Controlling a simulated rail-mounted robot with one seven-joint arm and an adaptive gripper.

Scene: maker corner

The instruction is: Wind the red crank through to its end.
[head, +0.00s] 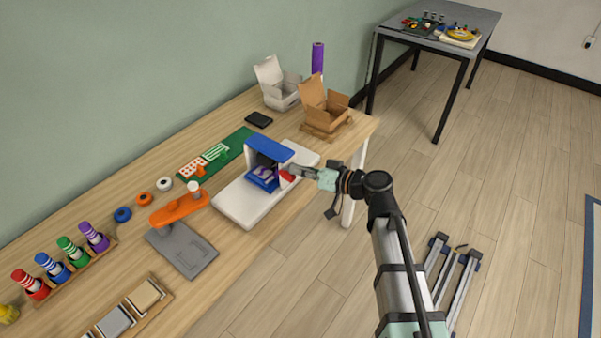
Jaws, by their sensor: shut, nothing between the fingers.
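The red crank (286,177) shows as a small red piece at the right side of a machine with a blue top (268,149) and a white base (240,205). A blue block with a purple mark (263,178) sits inside the machine. My gripper (294,170) comes in from the right, shut and empty, with its fingertips at the crank. The fingers overlap part of the crank in the picture, so I cannot tell whether they touch it. The crank's full shape and angle are hidden or too small to read.
An orange lever tool on a grey base (183,250) stands left of the machine. A green mat (236,141) lies behind it. A white box (281,98) and a cardboard box (325,104) stand at the far end. The floor right of the table is mostly open.

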